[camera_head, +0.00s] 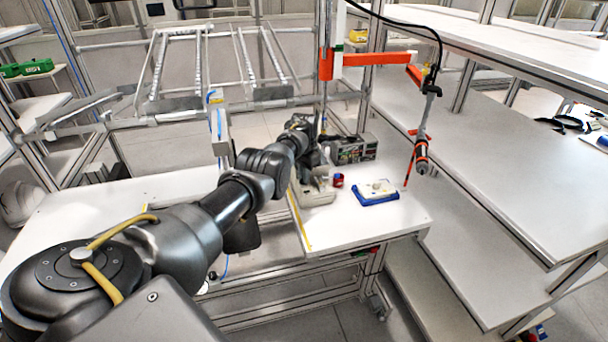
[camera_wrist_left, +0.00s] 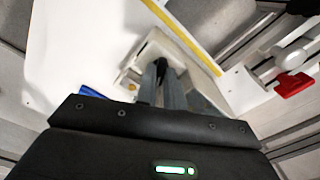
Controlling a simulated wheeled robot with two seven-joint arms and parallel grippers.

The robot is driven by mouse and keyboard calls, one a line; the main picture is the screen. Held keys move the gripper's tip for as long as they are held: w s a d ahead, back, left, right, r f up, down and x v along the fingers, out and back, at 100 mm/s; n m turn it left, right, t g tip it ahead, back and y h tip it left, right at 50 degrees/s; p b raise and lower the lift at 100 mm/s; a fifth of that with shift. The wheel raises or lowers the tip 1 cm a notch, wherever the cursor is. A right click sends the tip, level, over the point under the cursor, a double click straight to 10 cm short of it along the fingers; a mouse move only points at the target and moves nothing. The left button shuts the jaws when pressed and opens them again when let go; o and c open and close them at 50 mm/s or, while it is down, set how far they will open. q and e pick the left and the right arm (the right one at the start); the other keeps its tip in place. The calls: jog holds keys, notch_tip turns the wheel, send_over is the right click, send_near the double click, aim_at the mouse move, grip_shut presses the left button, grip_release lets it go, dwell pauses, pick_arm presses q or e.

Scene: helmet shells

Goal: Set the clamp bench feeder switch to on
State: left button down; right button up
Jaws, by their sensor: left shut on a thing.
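A beige device (camera_head: 318,196), which looks like the bench feeder, stands on the white bench under my left gripper (camera_head: 314,168). The device also shows in the left wrist view (camera_wrist_left: 134,66). There, the two grey fingers of my left gripper (camera_wrist_left: 161,78) are close together over it. They are shut on a small dark part (camera_wrist_left: 160,66) at the fingertips, which may be the switch. The fingers hide most of this part, and I cannot tell its on or off position. My right gripper is in neither view.
A grey box with dials (camera_head: 355,149), a small red item (camera_head: 338,180) and a blue tray (camera_head: 377,198) stand near the device. A screwdriver (camera_head: 421,152) hangs at the right. A red-handled clamp (camera_wrist_left: 293,85) shows in the left wrist view. The bench's front right is clear.

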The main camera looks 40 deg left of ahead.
pick_arm(q)
jog(key=n, duration=0.3)
jog(key=shift+n, duration=0.4)
jog(key=n, duration=0.2)
jog(key=shift+n, duration=0.4)
jog(key=n+b, duration=0.1)
jog(key=n, duration=0.4)
jog(key=shift+n, duration=0.4)
jog(key=c, duration=1.8)
grip_release()
